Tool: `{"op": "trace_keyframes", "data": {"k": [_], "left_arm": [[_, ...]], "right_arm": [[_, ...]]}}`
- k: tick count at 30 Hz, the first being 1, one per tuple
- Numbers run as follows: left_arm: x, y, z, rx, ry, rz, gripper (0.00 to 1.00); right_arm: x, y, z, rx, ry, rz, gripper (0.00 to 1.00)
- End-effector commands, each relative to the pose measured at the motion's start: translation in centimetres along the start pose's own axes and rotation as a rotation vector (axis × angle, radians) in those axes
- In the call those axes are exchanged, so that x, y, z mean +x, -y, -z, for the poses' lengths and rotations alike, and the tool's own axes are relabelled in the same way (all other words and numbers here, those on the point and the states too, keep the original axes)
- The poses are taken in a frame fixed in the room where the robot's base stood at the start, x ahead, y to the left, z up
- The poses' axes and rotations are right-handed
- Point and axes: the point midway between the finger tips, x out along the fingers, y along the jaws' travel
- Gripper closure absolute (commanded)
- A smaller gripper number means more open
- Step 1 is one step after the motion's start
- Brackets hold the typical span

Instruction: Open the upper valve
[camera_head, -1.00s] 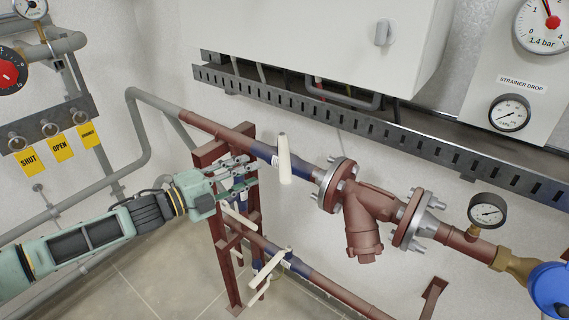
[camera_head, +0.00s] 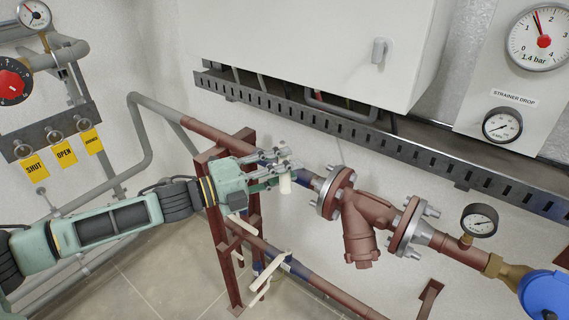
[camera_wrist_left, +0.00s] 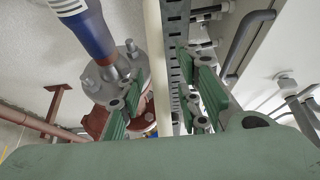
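The upper valve has a long cream handle (camera_head: 285,185) and a blue body on the upper red pipe, left of the flanged strainer (camera_head: 361,228). The valve's blue sleeve (camera_wrist_left: 88,30) shows at upper left there. My right gripper is not in view.
A lower valve with a cream handle (camera_head: 268,270) sits on the lower pipe. A red support frame (camera_head: 220,250) stands below my left gripper. A slotted cable tray (camera_head: 350,125) and a white cabinet (camera_head: 310,45) are behind and above.

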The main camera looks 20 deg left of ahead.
Motion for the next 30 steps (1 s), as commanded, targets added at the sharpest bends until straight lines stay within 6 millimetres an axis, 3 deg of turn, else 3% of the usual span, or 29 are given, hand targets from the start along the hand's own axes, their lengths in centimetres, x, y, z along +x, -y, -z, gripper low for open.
{"op": "trace_keyframes", "data": {"k": [9,20,30], "left_arm": [[0.30,-0.06,-0.04,0.001,0.001,-0.001,0.68],[0.28,-0.06,-0.03,0.000,0.001,-0.001,0.99],[0.27,-0.11,-0.03,-0.002,0.001,-0.002,1.00]], "right_arm": [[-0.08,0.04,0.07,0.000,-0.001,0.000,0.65],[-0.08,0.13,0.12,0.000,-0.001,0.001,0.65],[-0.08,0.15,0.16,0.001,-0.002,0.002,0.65]]}}
